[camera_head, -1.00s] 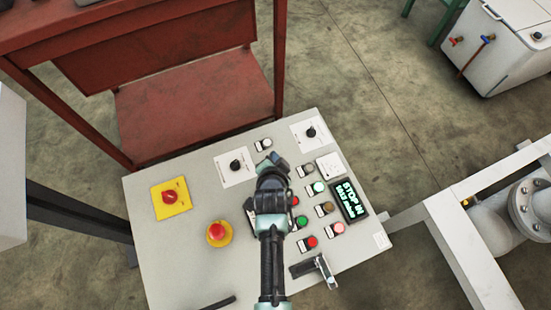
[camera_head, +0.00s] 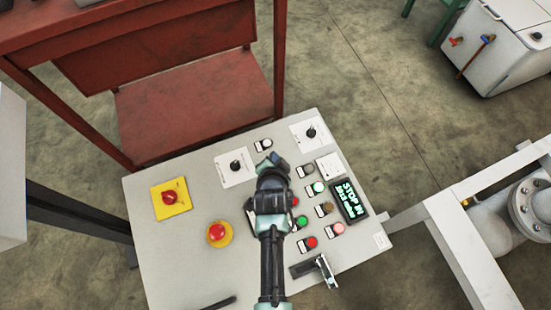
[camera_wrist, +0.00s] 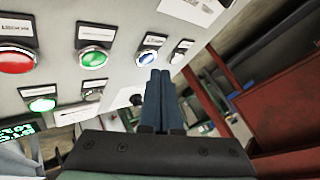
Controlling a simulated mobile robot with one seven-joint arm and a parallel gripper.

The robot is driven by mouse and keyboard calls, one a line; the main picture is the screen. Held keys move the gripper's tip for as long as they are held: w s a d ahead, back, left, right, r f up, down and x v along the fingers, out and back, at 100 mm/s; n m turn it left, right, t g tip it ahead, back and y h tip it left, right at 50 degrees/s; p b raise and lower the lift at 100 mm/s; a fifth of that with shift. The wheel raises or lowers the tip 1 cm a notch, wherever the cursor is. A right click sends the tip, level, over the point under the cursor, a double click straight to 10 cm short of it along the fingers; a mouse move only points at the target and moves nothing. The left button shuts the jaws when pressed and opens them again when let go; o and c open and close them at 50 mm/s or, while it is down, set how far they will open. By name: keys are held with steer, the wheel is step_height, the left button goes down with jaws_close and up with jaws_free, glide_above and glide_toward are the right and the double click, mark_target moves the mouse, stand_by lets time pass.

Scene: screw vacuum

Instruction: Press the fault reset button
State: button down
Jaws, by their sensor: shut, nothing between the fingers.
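The light grey control panel (camera_head: 190,265) carries several push buttons. No label reading fault reset is legible, so I cannot tell which button it is. In the wrist view a red button (camera_wrist: 15,61), a lit green button (camera_wrist: 93,58), a blue button (camera_wrist: 146,56) and a whitish button (camera_wrist: 178,57) form a row. My gripper (camera_wrist: 158,74) is shut and empty, its fingertips overlapping the view just below the blue button; contact cannot be told. In the head view my gripper (camera_head: 273,162) is over the panel, and my arm hides part of the button field.
The panel also holds a red emergency stop (camera_head: 217,231), a red rotary switch (camera_head: 170,197), black knobs (camera_head: 235,166), a lit display (camera_head: 349,201) and a lever handle (camera_head: 325,268). A red frame (camera_head: 279,60) stands behind, and white framework (camera_head: 475,250) is at right.

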steer(key=shift+f, duration=0.15)
stand_by(0.4)
steer(key=shift+f+b, duration=0.3)
steer(key=shift+f+b, duration=0.35)
steer(key=shift+f, duration=0.1)
stand_by(0.6)
stand_by(0.3)
steer(key=shift+r+p, duration=0.85)
step_height(320, 180, up, 5)
steer(key=p, duration=0.4)
steer(key=shift+p, duration=0.4)
